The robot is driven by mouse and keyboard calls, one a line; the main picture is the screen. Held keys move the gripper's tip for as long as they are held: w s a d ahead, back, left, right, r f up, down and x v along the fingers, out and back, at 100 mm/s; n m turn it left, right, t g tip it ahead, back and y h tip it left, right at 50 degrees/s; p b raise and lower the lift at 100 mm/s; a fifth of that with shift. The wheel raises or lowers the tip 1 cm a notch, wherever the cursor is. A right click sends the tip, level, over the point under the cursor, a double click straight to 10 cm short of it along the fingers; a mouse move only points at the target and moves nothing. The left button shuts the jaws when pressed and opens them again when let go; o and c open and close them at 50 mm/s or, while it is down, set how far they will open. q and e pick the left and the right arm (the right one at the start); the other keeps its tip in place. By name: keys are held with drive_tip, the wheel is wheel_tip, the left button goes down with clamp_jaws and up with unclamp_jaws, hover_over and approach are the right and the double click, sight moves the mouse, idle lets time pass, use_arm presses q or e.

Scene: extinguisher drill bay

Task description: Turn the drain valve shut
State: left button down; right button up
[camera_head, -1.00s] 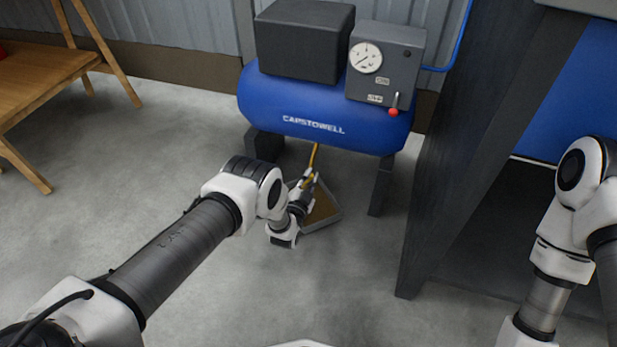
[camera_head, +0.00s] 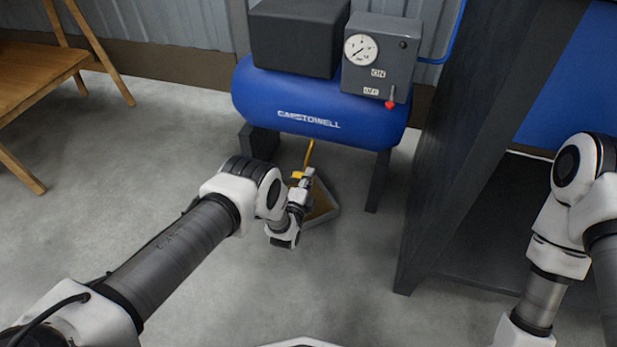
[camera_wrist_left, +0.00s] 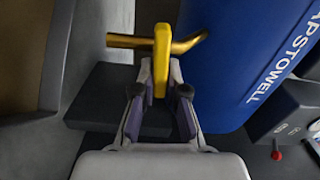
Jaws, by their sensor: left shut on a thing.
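The drain valve's yellow lever (camera_wrist_left: 161,62) is between the fingers of my left gripper (camera_wrist_left: 162,85), which is shut on it. In the left wrist view the lever lies crosswise to the brass drain pipe (camera_wrist_left: 122,41). In the head view the pipe (camera_head: 309,154) hangs below the blue compressor tank (camera_head: 300,113), and the small yellow lever (camera_head: 297,175) shows beside my left gripper (camera_head: 303,180). The wrist partly hides the valve. My right arm shows at the right, but its gripper is out of view.
A drip tray (camera_head: 331,212) with a brown inside lies on the floor under the valve. The tank's dark legs (camera_head: 378,180) stand either side. A dark cabinet panel (camera_head: 450,150) rises at the right, and a wooden bench (camera_head: 35,75) stands at the left. The floor between is clear.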

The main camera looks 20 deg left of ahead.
use_arm(q)
drive_tip(key=shift+f+m, duration=0.1)
drive_tip(key=shift+m, duration=0.5)
drive_tip(key=c, duration=1.2)
unclamp_jaws()
drive_tip(key=s, duration=1.2)
drive_tip(key=shift+a, duration=0.2)
